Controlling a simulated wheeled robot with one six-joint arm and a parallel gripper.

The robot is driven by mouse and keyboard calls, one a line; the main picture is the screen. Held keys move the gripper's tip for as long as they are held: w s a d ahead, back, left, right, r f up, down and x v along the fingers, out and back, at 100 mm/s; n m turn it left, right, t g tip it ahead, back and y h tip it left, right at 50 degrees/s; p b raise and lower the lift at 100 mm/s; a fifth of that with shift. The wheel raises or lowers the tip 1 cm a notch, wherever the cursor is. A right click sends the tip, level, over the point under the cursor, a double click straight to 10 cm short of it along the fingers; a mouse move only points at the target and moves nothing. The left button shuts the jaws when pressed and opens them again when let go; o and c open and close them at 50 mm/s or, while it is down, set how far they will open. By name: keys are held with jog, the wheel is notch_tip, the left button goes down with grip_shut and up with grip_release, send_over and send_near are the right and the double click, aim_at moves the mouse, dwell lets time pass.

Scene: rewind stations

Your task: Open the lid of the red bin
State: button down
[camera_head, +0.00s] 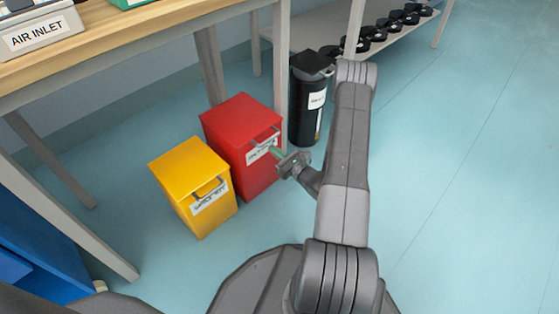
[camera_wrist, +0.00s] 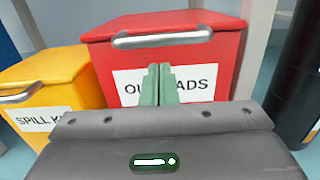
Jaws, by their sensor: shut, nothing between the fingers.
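The red bin (camera_head: 232,157) stands on the floor with its flat lid (camera_head: 241,116) down. In the wrist view the red bin (camera_wrist: 225,72) fills the upper middle. A silver bar handle (camera_wrist: 162,38) runs along the front edge of its lid. A white label partly reading "OI... ADS" (camera_wrist: 195,86) is on its front, its middle hidden by my fingers. My gripper (camera_head: 272,150) is at the front of the bin, just below the handle in the wrist view. Its green fingers (camera_wrist: 158,84) are shut together and empty. I cannot tell whether they touch the bin.
A yellow bin (camera_head: 196,190) with a silver handle stands close at the left of the red one. A black bin (camera_head: 308,100) stands behind to the right, near a table leg (camera_head: 281,60). A wooden workbench (camera_head: 120,42) overhangs at the left. The floor at the right is clear.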

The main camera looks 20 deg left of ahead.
jog(key=shift+a+r, duration=0.1)
jog(key=shift+r, duration=0.45)
jog(key=shift+r, duration=0.1)
